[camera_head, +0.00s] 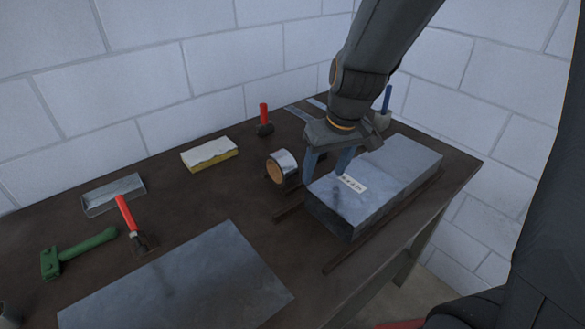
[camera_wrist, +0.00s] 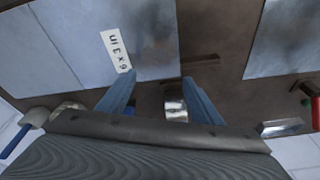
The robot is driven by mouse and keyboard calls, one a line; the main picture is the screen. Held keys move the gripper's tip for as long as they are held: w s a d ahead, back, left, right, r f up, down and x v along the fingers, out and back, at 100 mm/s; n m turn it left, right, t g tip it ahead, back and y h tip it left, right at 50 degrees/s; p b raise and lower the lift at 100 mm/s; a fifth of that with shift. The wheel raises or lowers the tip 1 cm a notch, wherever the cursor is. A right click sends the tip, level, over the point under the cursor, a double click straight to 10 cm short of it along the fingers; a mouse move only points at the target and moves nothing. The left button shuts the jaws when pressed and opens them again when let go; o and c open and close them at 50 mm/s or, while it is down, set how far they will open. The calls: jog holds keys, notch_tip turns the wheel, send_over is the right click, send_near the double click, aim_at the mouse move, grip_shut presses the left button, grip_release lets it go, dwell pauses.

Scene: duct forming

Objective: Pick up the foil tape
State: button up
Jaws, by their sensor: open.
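The foil tape (camera_head: 283,165) is a silver roll with a tan core, standing on the dark table left of the metal duct. It also shows in the wrist view (camera_wrist: 175,108), partly hidden, between my two fingers and close to the right one. My gripper (camera_head: 327,170) is open, with blue fingers pointing down, just right of the roll and by the near-left end of the duct. In the wrist view my gripper (camera_wrist: 158,78) has nothing clasped. I cannot tell whether a finger touches the roll or the duct.
The metal duct (camera_head: 395,170) with a white label lies on rails to the right. A flat metal sheet (camera_head: 175,285) is in front. A red-handled mallet (camera_head: 264,122) stands behind.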

aim_at(280, 155)
jog(key=w+a+n, duration=0.1)
jog(key=w+a, duration=0.2)
jog(key=w+a+n, duration=0.1)
jog(key=w+a, duration=0.2)
jog(key=w+a+f+n+t+y+b, duration=0.1)
jog(key=w+a, duration=0.2)
jog(key=w, duration=0.1)
jog(key=shift+a+n, duration=0.15)
jog(key=shift+n, duration=0.15)
jog(key=shift+w+a+f, duration=0.15)
jog(key=shift+f, duration=0.1)
jog(key=shift+p+x, duration=0.6)
jog(key=shift+x, duration=2.85)
jog(key=c, duration=1.3)
notch_tip(280, 155, up, 18)
jog(key=shift+b, duration=0.85)
